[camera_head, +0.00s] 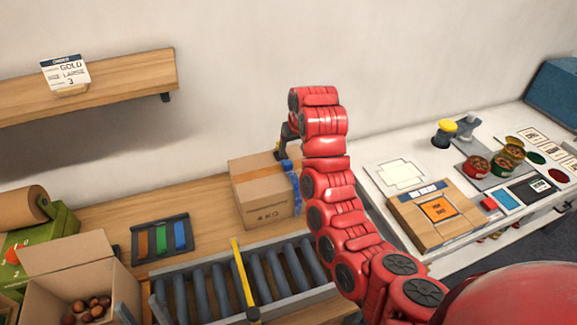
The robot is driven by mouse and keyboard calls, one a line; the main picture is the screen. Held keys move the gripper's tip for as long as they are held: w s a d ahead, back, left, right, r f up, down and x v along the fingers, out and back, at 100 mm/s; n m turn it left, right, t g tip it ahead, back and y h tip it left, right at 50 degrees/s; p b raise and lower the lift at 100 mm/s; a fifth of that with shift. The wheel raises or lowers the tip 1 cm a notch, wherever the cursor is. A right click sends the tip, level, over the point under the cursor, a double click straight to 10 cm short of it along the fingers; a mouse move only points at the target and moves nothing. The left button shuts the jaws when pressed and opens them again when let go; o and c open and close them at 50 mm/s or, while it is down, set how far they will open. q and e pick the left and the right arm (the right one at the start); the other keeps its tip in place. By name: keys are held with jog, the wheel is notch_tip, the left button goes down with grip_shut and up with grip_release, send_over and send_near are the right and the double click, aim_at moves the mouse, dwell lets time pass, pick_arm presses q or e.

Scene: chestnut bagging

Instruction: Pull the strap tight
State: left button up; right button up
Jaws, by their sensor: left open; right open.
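A closed cardboard box (262,193) marked "4 KG" stands on the wooden bench behind the roller conveyor. A blue strap-like band (291,184) hangs at its right edge; where its ends lie I cannot tell. My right arm reaches up from the lower right, past the box's right side. My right gripper (284,142), small and dark, is open at the box's back right top edge. The arm partly hides it, and I cannot tell whether it touches the box or band. My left gripper is not in view.
A roller conveyor (166,271) with a yellow bar (241,268) across it runs along the front. An open carton (59,281) of chestnuts stands at left, near a rack (135,245) of coloured strips. The white table (385,215) at right holds a wooden case and tins.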

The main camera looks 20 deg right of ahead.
aim_at(288, 163)
jog(key=p+x, duration=0.2)
jog(key=x, duration=0.7)
jog(key=shift+w+f+p, duration=0.1)
jog(key=shift+f+p, duration=0.05)
jog(key=shift+p, duration=0.2)
jog(key=shift+w+f, duration=0.2)
jog(key=shift+f, duration=0.45)
jog(key=shift+c, duration=0.2)
grip_shut()
